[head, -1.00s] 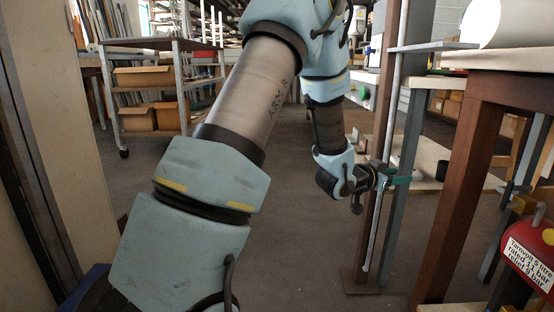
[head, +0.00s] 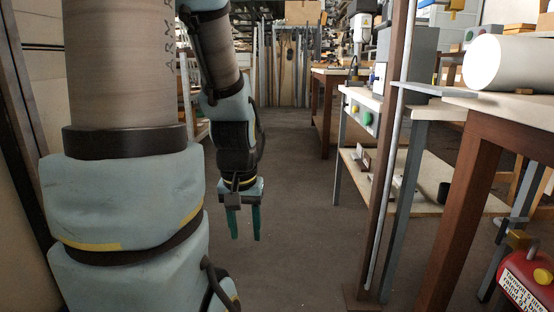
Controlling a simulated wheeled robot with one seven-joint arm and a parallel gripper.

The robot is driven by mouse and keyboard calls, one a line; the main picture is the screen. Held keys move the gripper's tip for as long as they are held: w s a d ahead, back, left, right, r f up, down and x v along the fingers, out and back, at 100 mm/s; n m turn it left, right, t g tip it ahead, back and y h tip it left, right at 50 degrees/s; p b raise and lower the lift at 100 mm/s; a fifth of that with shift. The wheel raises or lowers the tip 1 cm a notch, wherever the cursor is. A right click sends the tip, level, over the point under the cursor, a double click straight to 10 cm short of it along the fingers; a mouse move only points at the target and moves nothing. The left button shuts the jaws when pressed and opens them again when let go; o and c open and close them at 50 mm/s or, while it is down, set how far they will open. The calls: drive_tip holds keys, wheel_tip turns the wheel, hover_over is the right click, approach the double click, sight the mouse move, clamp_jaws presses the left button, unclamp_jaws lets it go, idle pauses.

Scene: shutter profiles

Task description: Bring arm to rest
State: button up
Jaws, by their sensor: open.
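My arm fills the left of the head view, with pale blue joint covers and a brown-grey link. It rises out of the top of the picture and comes back down at the centre left. My gripper (head: 243,222) hangs at its end with two green fingers pointing down. The fingers are apart with nothing between them. The gripper is in free air above the grey floor, clear of the benches and the post on the right.
A rusty brown post (head: 383,160) stands right of centre. Behind it is a workbench with a lower shelf (head: 405,195). A brown-legged table (head: 520,115) bears a white cylinder (head: 497,62). A red tank (head: 526,280) is at lower right. The floor aisle (head: 300,190) is clear.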

wheel_tip(320, 180, up, 35)
drive_tip(key=p, duration=3.3)
drive_tip(key=shift+f, duration=0.15)
